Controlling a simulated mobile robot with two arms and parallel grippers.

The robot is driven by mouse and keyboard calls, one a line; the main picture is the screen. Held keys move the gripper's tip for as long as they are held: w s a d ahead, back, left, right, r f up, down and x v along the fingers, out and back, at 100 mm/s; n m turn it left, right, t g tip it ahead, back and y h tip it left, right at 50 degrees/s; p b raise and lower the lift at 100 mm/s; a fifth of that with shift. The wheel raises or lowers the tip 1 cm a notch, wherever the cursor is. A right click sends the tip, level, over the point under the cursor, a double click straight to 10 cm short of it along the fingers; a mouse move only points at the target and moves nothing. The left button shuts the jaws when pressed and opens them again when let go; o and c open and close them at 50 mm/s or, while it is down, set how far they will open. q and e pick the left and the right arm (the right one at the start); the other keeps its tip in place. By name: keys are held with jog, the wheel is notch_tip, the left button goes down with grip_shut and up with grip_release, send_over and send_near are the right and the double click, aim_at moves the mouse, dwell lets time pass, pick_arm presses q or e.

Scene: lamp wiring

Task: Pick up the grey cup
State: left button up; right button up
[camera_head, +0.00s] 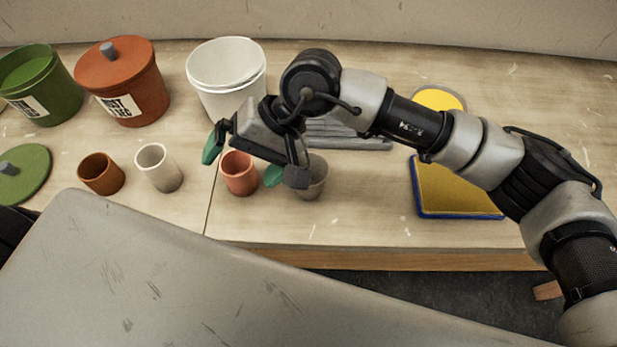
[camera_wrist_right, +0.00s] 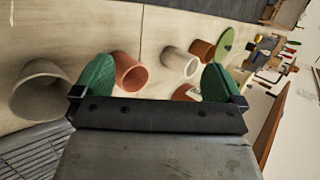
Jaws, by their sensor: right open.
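The grey cup (camera_head: 318,180) stands upright on the table, partly hidden behind a finger of my right gripper (camera_head: 243,160). In the right wrist view, a greyish cup (camera_wrist_right: 35,92) at the far left, outside the fingers, appears to be the same one. My right gripper is open and empty, with green pads on its fingers. A terracotta cup (camera_head: 239,176) stands below and between the fingers, and also shows in the right wrist view (camera_wrist_right: 130,72). My left gripper is not in view.
A cream cup (camera_head: 160,170) and a brown cup (camera_head: 101,175) stand to the left. White (camera_head: 228,85), orange (camera_head: 125,85) and green (camera_head: 42,88) buckets stand behind. A green lid (camera_head: 25,172) lies far left. A yellow, blue-edged tray (camera_head: 452,190) is at right, with bare table before it.

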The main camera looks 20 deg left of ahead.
aim_at(310, 156)
jog(key=w+d+f+n+t+h, duration=0.1)
jog(key=w+d+f+h, duration=0.1)
jog(key=w, duration=0.1)
jog(key=w+d+f+n+t+h+p, duration=0.1)
jog(key=w+d+f+t+h, duration=0.1)
jog(key=w, duration=0.1)
jog(key=w+d+f+n+t+h, duration=0.1)
jog(key=w+d+f+t+h, duration=0.1)
jog(key=w+d+f, duration=0.1)
jog(key=shift+d, duration=0.1)
jog(key=shift+f+p, duration=0.3)
jog(key=f+p, duration=0.1)
jog(key=f, duration=0.2)
jog(key=f+p, duration=0.1)
jog(key=shift+s+f+p, duration=0.35)
jog(key=shift+f, duration=0.35)
jog(key=c, duration=0.8)
jog(key=shift+c, duration=0.4)
jog(key=shift+r, duration=0.1)
